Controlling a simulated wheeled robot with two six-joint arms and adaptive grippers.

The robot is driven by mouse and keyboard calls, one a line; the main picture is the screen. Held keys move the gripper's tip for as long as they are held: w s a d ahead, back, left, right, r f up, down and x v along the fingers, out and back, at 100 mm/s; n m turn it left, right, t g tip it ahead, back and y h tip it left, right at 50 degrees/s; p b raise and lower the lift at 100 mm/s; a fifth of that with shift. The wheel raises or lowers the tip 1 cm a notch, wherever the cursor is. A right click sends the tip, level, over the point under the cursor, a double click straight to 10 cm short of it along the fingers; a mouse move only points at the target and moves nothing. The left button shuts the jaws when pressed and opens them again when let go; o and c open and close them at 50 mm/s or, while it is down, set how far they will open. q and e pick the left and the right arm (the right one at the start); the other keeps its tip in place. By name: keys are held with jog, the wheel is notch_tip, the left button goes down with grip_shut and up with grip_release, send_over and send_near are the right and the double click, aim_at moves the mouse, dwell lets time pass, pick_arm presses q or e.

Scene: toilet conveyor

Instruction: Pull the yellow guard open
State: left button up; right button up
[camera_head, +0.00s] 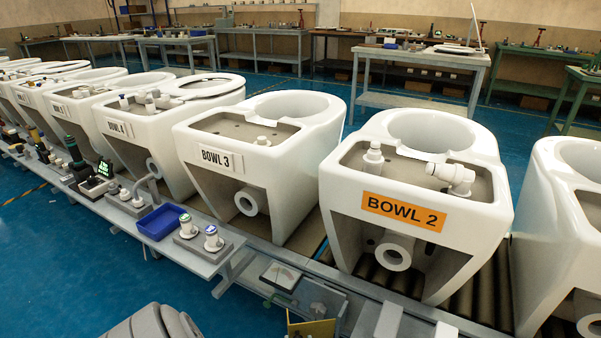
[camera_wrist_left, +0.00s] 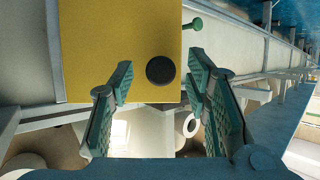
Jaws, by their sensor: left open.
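The yellow guard (camera_wrist_left: 105,50) is a flat yellow panel filling the upper left middle of the left wrist view. A round black knob (camera_wrist_left: 160,72) sits near its lower right corner. My left gripper (camera_wrist_left: 160,65) is open, with one green-padded finger on each side of the knob in the picture. Neither finger clearly touches it, and the depth between them is hard to judge. In the head view a yellow panel (camera_head: 312,328) shows at the bottom edge, partly cut off. My left gripper is not visible there. My right gripper is in neither view.
Bowl 2 (camera_head: 410,190) and bowl 3 (camera_head: 225,150) stand on the roller conveyor. A side shelf holds a blue tray (camera_head: 160,222) and several small fittings. A green-ended rod (camera_wrist_left: 191,23) sticks out beside the guard.

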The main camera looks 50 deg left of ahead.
pick_arm(q)
notch_tip(320, 180, up, 10)
dwell(0.5)
